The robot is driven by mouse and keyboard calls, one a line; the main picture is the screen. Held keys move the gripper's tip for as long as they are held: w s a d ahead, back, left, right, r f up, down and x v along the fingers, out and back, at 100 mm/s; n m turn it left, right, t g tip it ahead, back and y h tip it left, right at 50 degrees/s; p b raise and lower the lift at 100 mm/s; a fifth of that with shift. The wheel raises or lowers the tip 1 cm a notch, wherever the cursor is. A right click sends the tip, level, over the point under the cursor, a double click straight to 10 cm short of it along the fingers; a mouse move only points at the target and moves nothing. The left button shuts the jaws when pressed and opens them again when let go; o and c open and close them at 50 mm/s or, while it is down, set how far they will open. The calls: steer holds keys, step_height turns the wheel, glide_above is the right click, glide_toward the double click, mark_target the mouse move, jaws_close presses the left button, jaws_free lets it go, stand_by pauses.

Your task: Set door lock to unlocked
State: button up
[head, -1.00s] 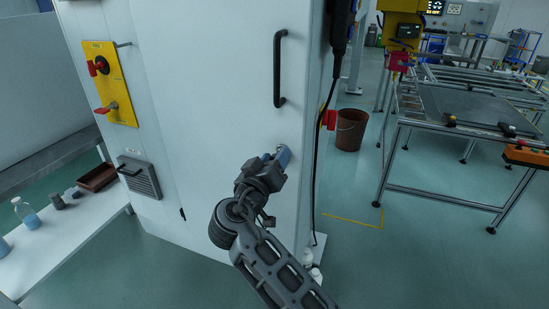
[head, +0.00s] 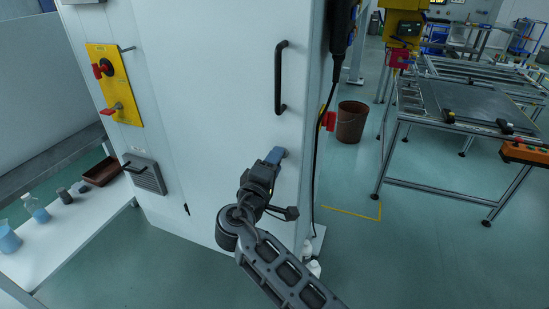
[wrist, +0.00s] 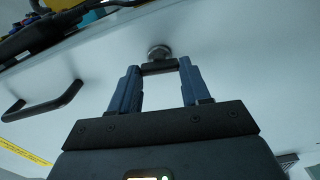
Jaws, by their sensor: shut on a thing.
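The door lock (wrist: 158,52) shows in the wrist view as a round silver boss with a dark bar, its turn piece (wrist: 160,68), in front. My gripper (wrist: 160,68) has its two blue fingers on either side of this bar, one at each end, shut on it. In the head view my gripper (head: 278,153) is against the white cabinet door (head: 225,90), below the black door handle (head: 280,77). It covers the lock there. I cannot read any lock marking.
The black handle also shows at the left of the wrist view (wrist: 42,108). A black cable (head: 317,160) hangs along the cabinet's right edge. A yellow panel with red knobs (head: 115,85) is to the left. Open floor lies at the front right.

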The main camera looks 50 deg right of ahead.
steer(key=shift+n+p, duration=0.35)
steer(key=shift+n, duration=0.35)
steer(key=o, duration=1.1)
steer(key=shift+c, duration=0.2)
steer(key=shift+a, duration=0.1)
steer(key=b+v, duration=0.1)
steer(key=v, duration=0.6)
steer(key=shift+s+a, duration=0.15)
steer(key=shift+a, duration=0.1)
